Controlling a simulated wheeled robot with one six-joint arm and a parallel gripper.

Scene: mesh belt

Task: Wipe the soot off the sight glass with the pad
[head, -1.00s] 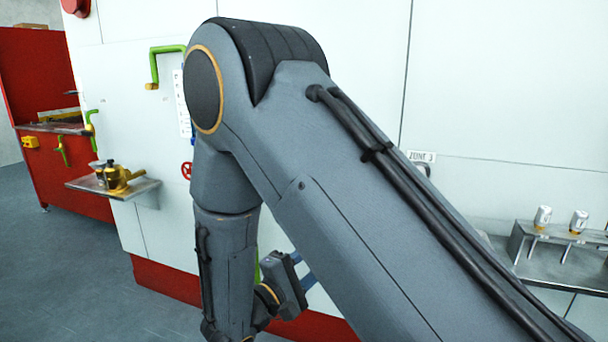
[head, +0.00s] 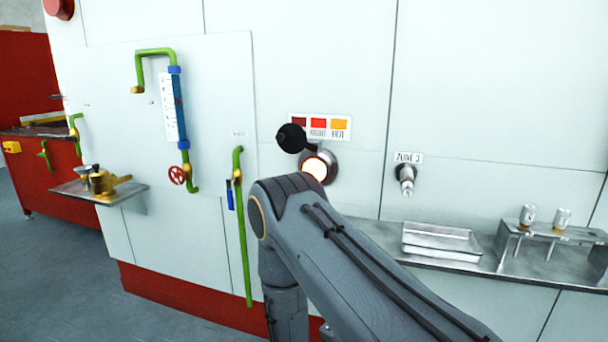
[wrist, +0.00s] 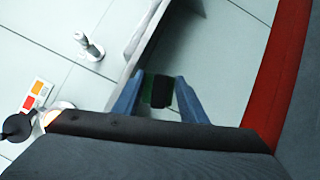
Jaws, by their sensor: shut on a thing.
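The round sight glass (head: 315,169) glows pale orange in a metal ring on the white wall. A black round cover (head: 291,138) hangs at its upper left, clear of most of the glass. Soot on the glass is too small to tell. In the wrist view the sight glass (wrist: 50,116) shows at the left edge, partly hidden by my own wrist. My gripper (wrist: 160,76) is shut on the pad (wrist: 158,92), a dark block with a green side, between its blue fingers. The gripper is well away from the glass. In the head view my arm hides it.
A colour chart (head: 320,128) is above the glass. A metal nozzle (head: 405,178) and a shelf with a tray (head: 441,242) and a small rack (head: 552,236) are to the right. A green pipe (head: 241,225) and a small shelf with brass fittings (head: 98,193) are to the left.

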